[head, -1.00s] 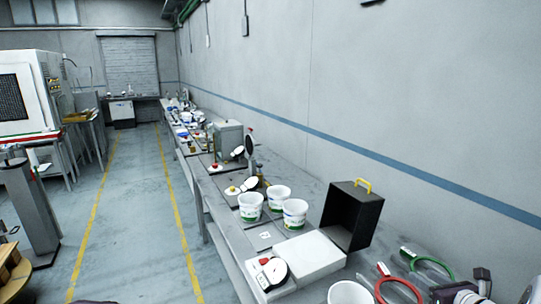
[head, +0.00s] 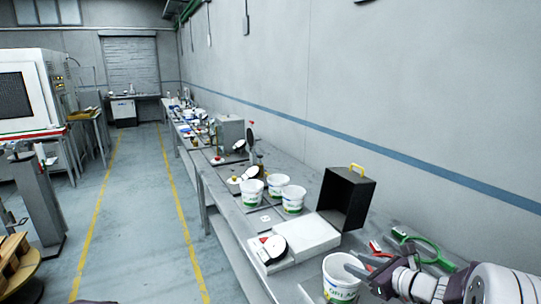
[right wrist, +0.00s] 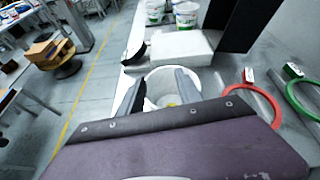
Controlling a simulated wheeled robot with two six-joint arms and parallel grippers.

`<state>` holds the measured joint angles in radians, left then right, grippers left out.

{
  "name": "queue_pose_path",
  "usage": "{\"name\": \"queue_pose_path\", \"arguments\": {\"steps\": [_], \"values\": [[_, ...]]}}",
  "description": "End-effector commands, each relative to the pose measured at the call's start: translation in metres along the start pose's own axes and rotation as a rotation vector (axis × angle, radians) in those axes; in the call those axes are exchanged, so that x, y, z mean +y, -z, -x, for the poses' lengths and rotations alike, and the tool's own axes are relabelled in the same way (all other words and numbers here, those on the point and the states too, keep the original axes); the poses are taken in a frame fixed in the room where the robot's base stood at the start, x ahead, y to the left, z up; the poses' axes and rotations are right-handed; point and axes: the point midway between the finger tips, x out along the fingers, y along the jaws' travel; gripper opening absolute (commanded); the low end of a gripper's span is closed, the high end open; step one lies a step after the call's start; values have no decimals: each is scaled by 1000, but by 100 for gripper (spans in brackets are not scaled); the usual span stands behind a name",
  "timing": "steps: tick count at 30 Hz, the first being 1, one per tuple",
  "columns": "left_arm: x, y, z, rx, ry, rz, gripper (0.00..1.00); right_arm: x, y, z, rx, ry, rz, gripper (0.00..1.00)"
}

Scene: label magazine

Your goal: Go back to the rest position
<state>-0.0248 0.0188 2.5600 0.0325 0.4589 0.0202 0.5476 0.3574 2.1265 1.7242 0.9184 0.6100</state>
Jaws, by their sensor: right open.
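My right gripper (head: 359,272) comes in from the lower right of the head view, beside a white tub (head: 338,278) with a printed label near the front of the bench. In the right wrist view its two fingers (right wrist: 187,88) are apart, with the open tub (right wrist: 160,88) showing between and beyond them. Nothing is held between the fingers. I cannot tell whether a finger touches the tub's rim. My left gripper is not in view.
Three white tubs (head: 292,199) stand further back on the bench (head: 229,219). A white scale (head: 305,237) and a black open box (head: 347,198) with a yellow handle stand nearer. A green ring tool (head: 428,247) and a red one (right wrist: 240,128) lie right. The floor aisle at left is clear.

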Motion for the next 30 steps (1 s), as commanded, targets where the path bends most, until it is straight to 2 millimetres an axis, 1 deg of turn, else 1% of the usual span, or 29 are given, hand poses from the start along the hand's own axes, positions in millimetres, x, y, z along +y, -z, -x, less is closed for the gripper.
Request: {"name": "queue_pose_path", "arguments": {"steps": [1,2,3,4,5,6,8,9,10,11,12,13,14,15,18,21,22,24,30], "values": [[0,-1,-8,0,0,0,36,27,3,-10,18,-64,52,42],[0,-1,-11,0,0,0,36,47,6,-15,36,-112,98,42],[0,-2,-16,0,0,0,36,74,11,-19,62,-181,165,42],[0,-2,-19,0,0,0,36,96,17,-22,84,-238,227,42],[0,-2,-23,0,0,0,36,121,25,-22,112,-303,303,42],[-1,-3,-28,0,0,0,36,155,40,-20,151,-399,422,42],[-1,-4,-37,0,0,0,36,202,71,-8,215,-556,649,42],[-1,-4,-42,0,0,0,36,227,96,5,257,-669,831,42],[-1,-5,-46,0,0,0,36,241,116,18,285,-756,984,42],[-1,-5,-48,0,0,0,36,249,134,30,308,-836,1134,42],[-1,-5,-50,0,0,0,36,252,156,45,330,-932,1328,42],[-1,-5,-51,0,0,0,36,251,170,56,342,-997,1463,42],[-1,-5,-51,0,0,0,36,246,180,65,350,-1055,1588,42],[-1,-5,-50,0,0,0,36,236,192,76,359,-1121,1732,42],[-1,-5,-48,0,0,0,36,213,211,91,356,-1254,2007,42],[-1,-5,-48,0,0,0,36,198,216,92,329,-1322,2190,42],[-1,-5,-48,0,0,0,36,195,215,90,319,-1328,2230,42],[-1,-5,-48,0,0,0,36,195,214,89,305,-1330,2250,42],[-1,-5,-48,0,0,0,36,195,214,89,305,-1331,2247,42]]}}
